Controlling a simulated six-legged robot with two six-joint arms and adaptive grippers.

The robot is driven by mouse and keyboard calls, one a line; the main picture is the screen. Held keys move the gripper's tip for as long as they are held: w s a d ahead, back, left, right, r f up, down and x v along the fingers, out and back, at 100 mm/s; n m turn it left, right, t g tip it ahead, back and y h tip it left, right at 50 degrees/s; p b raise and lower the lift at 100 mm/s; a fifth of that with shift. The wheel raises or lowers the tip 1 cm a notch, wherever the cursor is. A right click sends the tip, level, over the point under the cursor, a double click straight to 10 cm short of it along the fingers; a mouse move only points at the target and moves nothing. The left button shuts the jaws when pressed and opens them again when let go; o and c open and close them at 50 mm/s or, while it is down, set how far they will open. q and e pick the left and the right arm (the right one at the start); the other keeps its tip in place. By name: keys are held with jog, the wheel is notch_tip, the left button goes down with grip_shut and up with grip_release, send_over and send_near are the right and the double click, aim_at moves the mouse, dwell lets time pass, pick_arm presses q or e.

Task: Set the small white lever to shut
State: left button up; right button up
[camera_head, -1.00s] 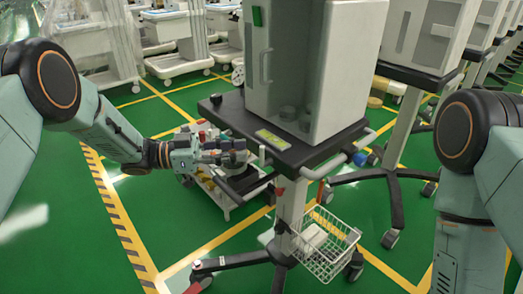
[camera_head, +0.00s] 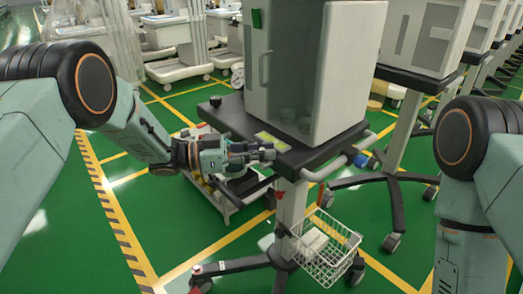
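The cart with the grey-white cabinet (camera_head: 345,75) stands in the middle, with a black top tray (camera_head: 228,115). My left gripper (camera_head: 268,152) is at the tray's front edge, in front of the yellow-green label (camera_head: 272,140). Its fingers are small and seen from behind the wrist, so I cannot tell whether they are open or shut, or whether they touch anything. I cannot make out the small white lever; the gripper covers that part of the edge. My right arm (camera_head: 470,190) comes in at the right, and its gripper is out of view.
A grey push handle (camera_head: 325,170) curves along the cart's right front. A white wire basket (camera_head: 325,250) hangs on the column below. A low trolley (camera_head: 228,200) stands behind my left wrist. More carts stand at the back and right. Green floor is free at the left.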

pick_arm(q)
jog(key=shift+w+f, duration=0.1)
grip_shut()
jog(key=shift+s+d+r+m+y+p, duration=0.3)
jog(key=shift+m+y+p, duration=0.3)
jog(key=shift+p, duration=0.6)
jog(key=shift+s+d+f+m+y+p, duration=0.2)
jog(key=shift+f+m+y+p, duration=0.1)
jog(key=shift+m+p, duration=0.25)
jog(key=shift+s+d+f+m+y+p, duration=0.15)
jog(key=shift+m+y+p, duration=0.15)
jog(key=shift+m+p, duration=0.2)
jog(key=shift+o, duration=2.1)
grip_release()
